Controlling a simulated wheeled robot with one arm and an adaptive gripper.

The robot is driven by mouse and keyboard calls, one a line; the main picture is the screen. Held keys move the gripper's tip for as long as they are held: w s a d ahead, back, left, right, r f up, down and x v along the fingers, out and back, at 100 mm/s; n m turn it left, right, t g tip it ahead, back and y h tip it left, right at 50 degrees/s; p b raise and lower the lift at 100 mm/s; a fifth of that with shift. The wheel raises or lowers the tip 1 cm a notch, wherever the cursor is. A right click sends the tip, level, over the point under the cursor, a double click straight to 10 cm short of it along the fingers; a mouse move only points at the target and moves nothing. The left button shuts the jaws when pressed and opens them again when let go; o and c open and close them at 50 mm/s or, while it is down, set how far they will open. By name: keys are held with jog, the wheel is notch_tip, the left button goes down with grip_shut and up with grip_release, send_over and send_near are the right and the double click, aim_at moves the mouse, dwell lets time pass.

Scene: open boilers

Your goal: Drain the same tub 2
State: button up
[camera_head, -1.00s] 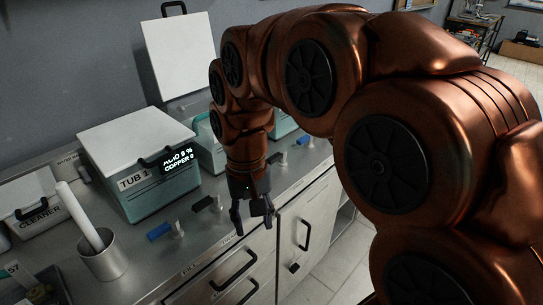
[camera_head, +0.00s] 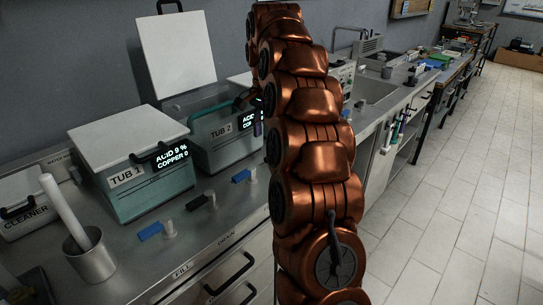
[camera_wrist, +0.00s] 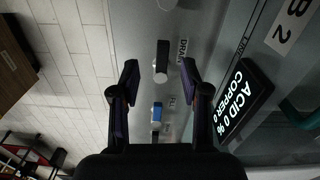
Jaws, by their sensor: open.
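Tub 2 (camera_head: 213,157) is a teal tub behind the counter valves, partly covered by my arm. Its white lid (camera_head: 178,52) stands raised. Its display (camera_wrist: 243,100) in the wrist view reads acid 0 % and copper 0. The black-handled valve (camera_wrist: 163,50), beside a DRAIN label, lies between my gripper's spread fingertips, apparently farther from the camera; contact cannot be told. My gripper (camera_wrist: 159,66) is open and empty. A blue-handled valve (camera_wrist: 157,112) by a FILL label lies lower in the wrist view; a blue handle also shows in the head view (camera_head: 241,176).
Tub 1 (camera_head: 140,185) is closed, with blue (camera_head: 150,232) and black (camera_head: 197,202) valve handles in front. A metal cup with a white rod (camera_head: 92,258) and a cleaner box (camera_head: 25,215) stand left. The tiled floor (camera_head: 450,200) at right is clear.

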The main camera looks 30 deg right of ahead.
jog(key=shift+w+d+f+m, duration=0.25)
jog(key=shift+w+d+m, duration=0.05)
jog(key=shift+d, duration=0.4)
jog(key=shift+w+d+f+m, duration=0.25)
jog(key=shift+w+d+m, duration=0.05)
jog(key=shift+d, duration=0.35)
jog(key=shift+f+p, duration=0.35)
jog(key=shift+f, duration=3.45)
grip_shut()
